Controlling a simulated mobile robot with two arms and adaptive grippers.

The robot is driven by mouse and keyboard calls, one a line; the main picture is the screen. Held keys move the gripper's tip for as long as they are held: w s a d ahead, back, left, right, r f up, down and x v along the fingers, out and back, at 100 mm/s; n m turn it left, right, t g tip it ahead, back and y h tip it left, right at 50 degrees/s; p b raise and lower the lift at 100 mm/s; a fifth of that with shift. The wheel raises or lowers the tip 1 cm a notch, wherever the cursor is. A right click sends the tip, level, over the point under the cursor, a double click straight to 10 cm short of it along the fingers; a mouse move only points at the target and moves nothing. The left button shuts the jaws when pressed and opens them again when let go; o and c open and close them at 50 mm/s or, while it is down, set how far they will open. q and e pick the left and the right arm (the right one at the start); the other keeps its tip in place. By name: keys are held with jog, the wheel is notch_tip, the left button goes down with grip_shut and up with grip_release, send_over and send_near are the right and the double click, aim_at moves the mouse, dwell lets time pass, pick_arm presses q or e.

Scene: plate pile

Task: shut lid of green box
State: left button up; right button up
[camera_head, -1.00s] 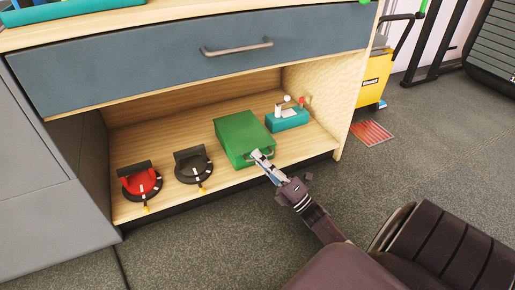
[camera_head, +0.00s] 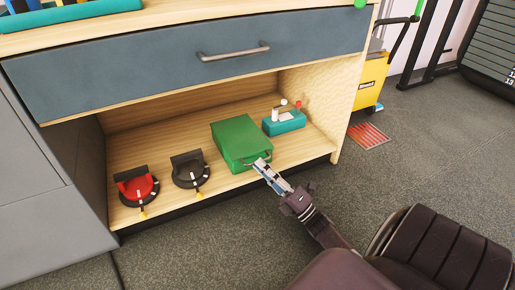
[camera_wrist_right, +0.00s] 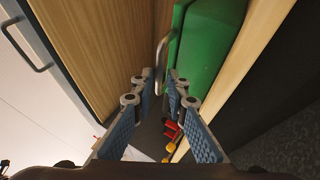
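The green box (camera_head: 237,134) sits on the wooden shelf below the drawer, with a metal handle on its front. Its top looks flat and down, and no gap shows in the head view. In the right wrist view the green box (camera_wrist_right: 205,45) is at top centre-right, its pale handle (camera_wrist_right: 161,62) just beyond the fingertips. My right gripper (camera_head: 258,163) is at the box's front, by the handle. In the right wrist view its fingers (camera_wrist_right: 160,78) stand a small gap apart with nothing held between them. Whether they touch the handle is unclear. My left gripper is out of view.
A teal item (camera_head: 284,123) stands right of the box. A black device (camera_head: 190,169) and a red and black device (camera_head: 137,186) stand to its left. The drawer (camera_head: 190,65) overhangs the shelf. The floor (camera_head: 210,245) in front is clear.

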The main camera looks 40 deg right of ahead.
jog(key=s+d, duration=0.1)
jog(key=s, duration=0.9)
jog(key=shift+s+d, duration=0.35)
jog(key=shift+s, duration=0.05)
jog(key=shift+r, duration=0.1)
